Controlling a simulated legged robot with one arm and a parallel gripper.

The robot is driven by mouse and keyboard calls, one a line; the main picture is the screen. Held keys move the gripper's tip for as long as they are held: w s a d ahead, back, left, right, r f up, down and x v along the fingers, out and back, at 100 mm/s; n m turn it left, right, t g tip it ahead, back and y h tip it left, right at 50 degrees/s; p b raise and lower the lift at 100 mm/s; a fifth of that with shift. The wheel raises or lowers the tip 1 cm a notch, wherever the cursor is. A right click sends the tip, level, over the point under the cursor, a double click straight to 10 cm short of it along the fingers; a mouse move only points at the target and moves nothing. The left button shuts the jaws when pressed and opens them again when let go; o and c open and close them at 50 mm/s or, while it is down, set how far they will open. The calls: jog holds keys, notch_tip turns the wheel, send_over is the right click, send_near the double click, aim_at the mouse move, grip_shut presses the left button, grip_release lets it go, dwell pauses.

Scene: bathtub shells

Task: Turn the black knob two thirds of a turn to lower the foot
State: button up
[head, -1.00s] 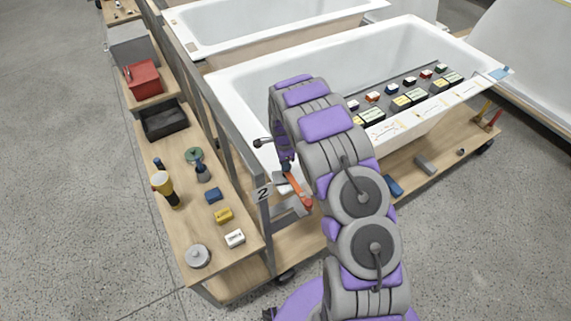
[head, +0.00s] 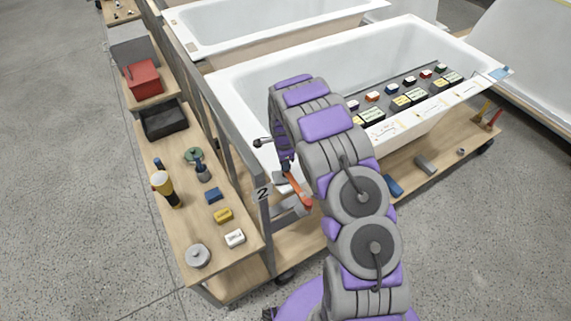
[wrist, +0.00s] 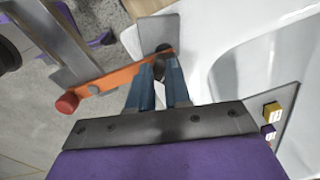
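My gripper (wrist: 160,66) reaches toward an upright grey plate (wrist: 158,30) near the tub's end. Its two blue fingers stand a little apart. A dark piece (wrist: 160,70), likely the black knob, shows in the narrow gap between them. Whether both fingers press on it I cannot tell. An orange lever (wrist: 112,77) with a red end (wrist: 67,103) passes beside the fingertips. In the head view the orange lever (head: 298,190) slants down right below my gripper (head: 287,168), and the knob is hidden there. The foot cannot be made out.
The white bathtub (head: 235,82) lies beside the fingers. A grey post with a "2" tag (head: 263,194) and a black-tipped rod (head: 257,142) stand close by on the left.

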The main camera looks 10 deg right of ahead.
jog(key=o, duration=0.4)
jog(key=shift+s+a+f, duration=0.1)
jog(key=shift+s+f, duration=0.25)
jog(key=shift+f, duration=0.25)
jog(key=shift+s+f, duration=0.35)
jog(key=shift+f, duration=0.25)
jog(key=shift+o, duration=0.3)
jog(key=shift+r, duration=0.2)
jog(key=o, duration=0.4)
jog(key=r, duration=0.2)
jog(key=w+r, duration=0.1)
jog(key=r, duration=0.1)
jog(key=w+r+p, duration=0.1)
jog(key=r, duration=0.9)
jog(key=s+r+p, duration=0.1)
jog(key=r, duration=0.4)
jog(key=shift+r, duration=0.1)
